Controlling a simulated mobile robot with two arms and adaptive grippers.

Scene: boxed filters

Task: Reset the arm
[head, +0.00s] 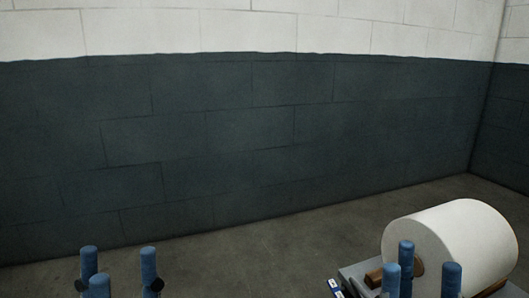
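My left gripper (114,264) shows at the bottom left, with blue fingers pointing up. The fingers are spread apart with nothing seen between them. My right gripper (420,266) shows at the bottom right, also with blue fingers pointing up and apart. It overlaps a white roll behind it in the picture; I see nothing held in it. The lower parts of both grippers and the arms are cut off by the bottom edge.
A large white roll (456,236) lies on its side at the lower right, with brown wooden pieces and a grey surface (355,272) under it. A dark, white-topped block wall (230,130) stands behind.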

